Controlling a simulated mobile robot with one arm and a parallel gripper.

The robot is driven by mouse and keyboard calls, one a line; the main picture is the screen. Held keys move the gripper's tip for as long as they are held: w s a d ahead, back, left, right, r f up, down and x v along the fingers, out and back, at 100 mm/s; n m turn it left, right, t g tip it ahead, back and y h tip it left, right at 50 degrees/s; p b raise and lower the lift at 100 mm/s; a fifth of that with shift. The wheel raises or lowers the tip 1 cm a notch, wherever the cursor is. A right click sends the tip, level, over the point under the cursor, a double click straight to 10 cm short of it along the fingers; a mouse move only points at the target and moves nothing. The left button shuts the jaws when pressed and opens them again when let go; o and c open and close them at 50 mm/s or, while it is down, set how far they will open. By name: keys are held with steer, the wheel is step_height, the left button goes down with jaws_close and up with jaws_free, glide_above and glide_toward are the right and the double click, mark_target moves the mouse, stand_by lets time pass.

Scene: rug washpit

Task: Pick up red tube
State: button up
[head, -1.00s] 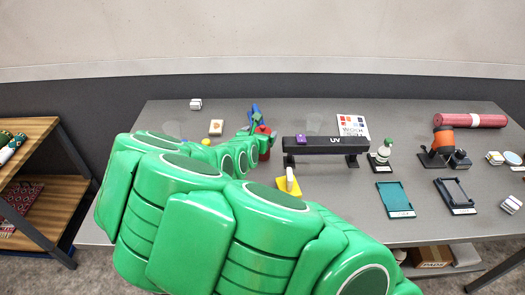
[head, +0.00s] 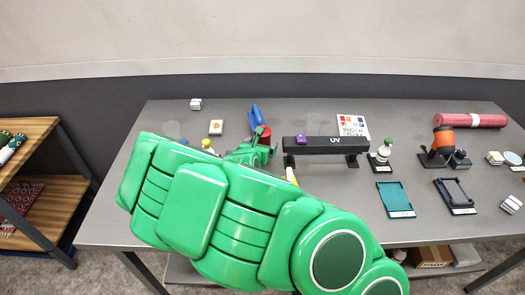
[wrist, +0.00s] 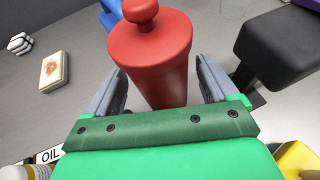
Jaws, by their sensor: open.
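The red tube (head: 264,134), with a round knob on its end, stands on the grey table, left of the black UV lamp. In the wrist view the red tube (wrist: 155,55) fills the middle, its knob toward the top. My gripper (head: 262,153) is at the near side of it, partly hidden by my green arm. In the wrist view my gripper (wrist: 160,82) is open, with one grey finger on each side of the tube's lower part. A gap shows beside the right finger; contact on the left is unclear. The tube's base is hidden.
The UV lamp (head: 325,144) stands close on the right, with a purple block (head: 301,139) on it. A blue object (head: 255,115) is just behind the tube. A tan block (head: 216,127) lies left. A red roll (head: 470,120) lies far right.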

mark_target(263, 126)
steer(key=shift+w+d+f, duration=0.2)
steer(key=shift+w, duration=0.25)
steer(key=shift+c, duration=0.5)
steer(key=c, duration=1.3)
steer(key=shift+o, duration=0.2)
steer(key=shift+r, duration=0.15)
steer(key=shift+r, duration=4.9)
